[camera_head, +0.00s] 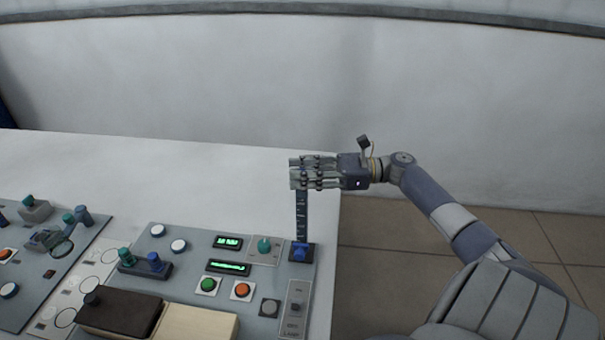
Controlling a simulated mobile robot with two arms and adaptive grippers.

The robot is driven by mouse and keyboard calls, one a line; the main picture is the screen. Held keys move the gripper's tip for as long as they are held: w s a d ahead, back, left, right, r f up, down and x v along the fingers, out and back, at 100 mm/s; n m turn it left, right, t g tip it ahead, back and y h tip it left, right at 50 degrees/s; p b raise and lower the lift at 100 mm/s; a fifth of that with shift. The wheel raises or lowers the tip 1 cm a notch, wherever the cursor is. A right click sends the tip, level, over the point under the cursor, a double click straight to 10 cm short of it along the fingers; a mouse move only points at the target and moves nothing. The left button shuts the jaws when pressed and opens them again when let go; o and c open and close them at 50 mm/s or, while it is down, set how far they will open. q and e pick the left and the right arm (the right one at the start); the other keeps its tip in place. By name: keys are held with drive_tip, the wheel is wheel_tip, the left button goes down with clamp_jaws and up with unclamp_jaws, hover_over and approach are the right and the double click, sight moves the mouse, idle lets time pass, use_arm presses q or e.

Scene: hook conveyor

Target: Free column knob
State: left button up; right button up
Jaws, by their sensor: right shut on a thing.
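A dark upright column (301,216) with marks along it stands at the right edge of the control panel. Its foot is a dark square base with a blue part (301,252). My right gripper (298,173) comes in from the right and is shut at the column's upper end. Its fingers cover that end, so I cannot see a separate knob between them. My left gripper is not in view.
The grey control panel (190,262) holds green displays, buttons and small levers. A dark brown pad (118,312) and a cream pad (196,324) lie at its front. A second panel (30,262) is at the left. The white table (180,170) is clear behind.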

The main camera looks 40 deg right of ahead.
drive_tip(key=shift+f, duration=0.1)
idle(0.7)
drive_tip(key=o, duration=1.1)
drive_tip(key=v, duration=1.2)
drive_tip(key=shift+w, duration=0.15)
